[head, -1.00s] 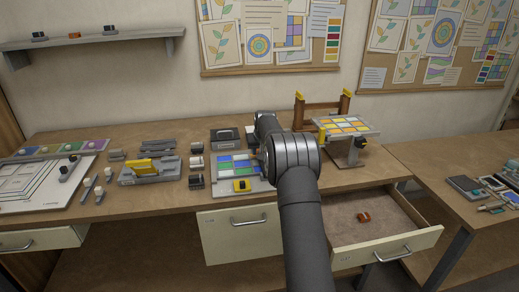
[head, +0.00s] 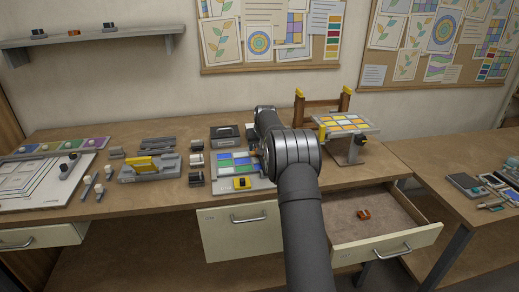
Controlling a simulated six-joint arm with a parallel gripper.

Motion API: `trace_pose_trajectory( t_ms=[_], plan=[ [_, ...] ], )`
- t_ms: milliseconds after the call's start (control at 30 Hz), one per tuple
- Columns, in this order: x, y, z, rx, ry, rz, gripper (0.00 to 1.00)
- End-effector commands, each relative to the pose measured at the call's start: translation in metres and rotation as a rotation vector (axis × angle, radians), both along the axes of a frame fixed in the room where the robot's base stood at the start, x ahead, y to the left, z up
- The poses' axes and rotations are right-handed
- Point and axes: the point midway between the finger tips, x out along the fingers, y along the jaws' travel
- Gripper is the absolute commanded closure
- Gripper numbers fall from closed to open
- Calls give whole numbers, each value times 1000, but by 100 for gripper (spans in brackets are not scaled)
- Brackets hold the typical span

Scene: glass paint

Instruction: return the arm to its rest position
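My arm rises from the bottom of the head view and bends over the front of the workbench (head: 130,213). Its thick round joint hides what lies behind it. My gripper is hidden behind the arm links, so its fingers do not show. Right of the arm stands a raised stand with a coloured tile panel (head: 345,122).
An open drawer (head: 385,249) with a small orange-brown object (head: 364,214) juts out at the right front. Grey fixtures and small blocks crowd the bench left of the arm. A shelf (head: 95,38) hangs on the wall. A second table (head: 440,172) stands at right.

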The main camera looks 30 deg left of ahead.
Motion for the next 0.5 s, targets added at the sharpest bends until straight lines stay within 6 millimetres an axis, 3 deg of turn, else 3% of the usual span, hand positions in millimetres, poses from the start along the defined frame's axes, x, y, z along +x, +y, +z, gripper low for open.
trace_pose_trajectory(
  t_ms=[500],
  plan=[
    [0, 0, 32, 1, -1, 0, 46]
  ],
)
